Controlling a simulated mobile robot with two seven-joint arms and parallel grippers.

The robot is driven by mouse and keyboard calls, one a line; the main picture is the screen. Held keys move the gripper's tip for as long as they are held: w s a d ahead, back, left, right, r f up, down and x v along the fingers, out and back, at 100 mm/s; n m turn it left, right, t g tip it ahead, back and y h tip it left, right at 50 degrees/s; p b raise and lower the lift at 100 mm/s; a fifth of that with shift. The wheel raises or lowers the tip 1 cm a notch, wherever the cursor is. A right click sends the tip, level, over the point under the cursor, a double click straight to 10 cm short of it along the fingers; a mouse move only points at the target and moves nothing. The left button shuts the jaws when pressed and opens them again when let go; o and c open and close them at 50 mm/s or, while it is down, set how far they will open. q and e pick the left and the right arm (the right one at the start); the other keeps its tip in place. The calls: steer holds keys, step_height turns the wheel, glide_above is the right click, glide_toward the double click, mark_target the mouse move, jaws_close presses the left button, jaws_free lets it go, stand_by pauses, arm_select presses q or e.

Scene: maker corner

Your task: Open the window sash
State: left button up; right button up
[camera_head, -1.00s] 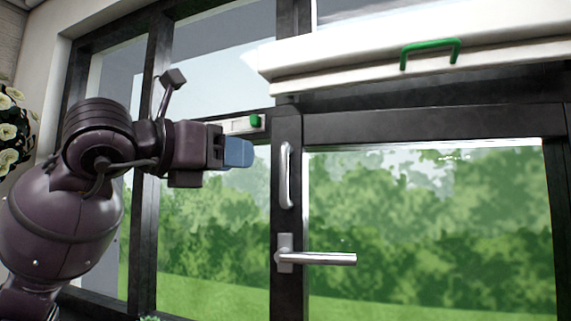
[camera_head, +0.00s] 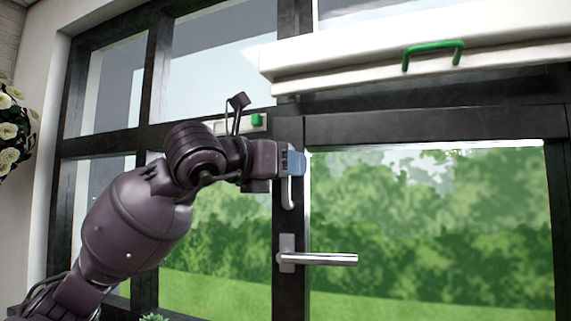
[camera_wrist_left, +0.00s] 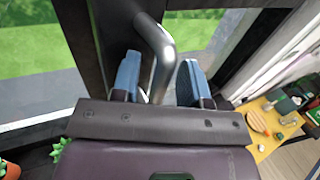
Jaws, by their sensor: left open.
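The window sash (camera_head: 430,130) is a dark-framed pane on the right with trees behind the glass. It looks shut. A slim vertical pull handle (camera_head: 290,195) is on its left stile, and a metal lever handle (camera_head: 318,259) lies horizontal below it. My left gripper (camera_head: 296,162) is in front of the pull handle and hides its upper part. In the left wrist view my left gripper (camera_wrist_left: 158,76) is open, with the bent metal bar of the handle (camera_wrist_left: 160,48) between its blue fingers. Contact is not clear. My right gripper is out of view.
A white casing with a green handle (camera_head: 432,53) spans the top right above the sash. A small white fitting with a green knob (camera_head: 257,120) is on the frame. White flowers (camera_head: 10,130) are at far left. A yellow table (camera_wrist_left: 258,130) with objects shows in the wrist view.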

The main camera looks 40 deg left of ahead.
arm_select(q)
jaws_close()
steer(key=s+d, duration=0.1)
steer(key=s, duration=0.2)
steer(key=shift+d, duration=0.4)
jaws_free()
stand_by(0.3)
steer(key=s+a+b, duration=0.1)
steer(key=s+a, duration=0.1)
steer(key=s, duration=0.8)
steer(key=shift+s, duration=0.3)
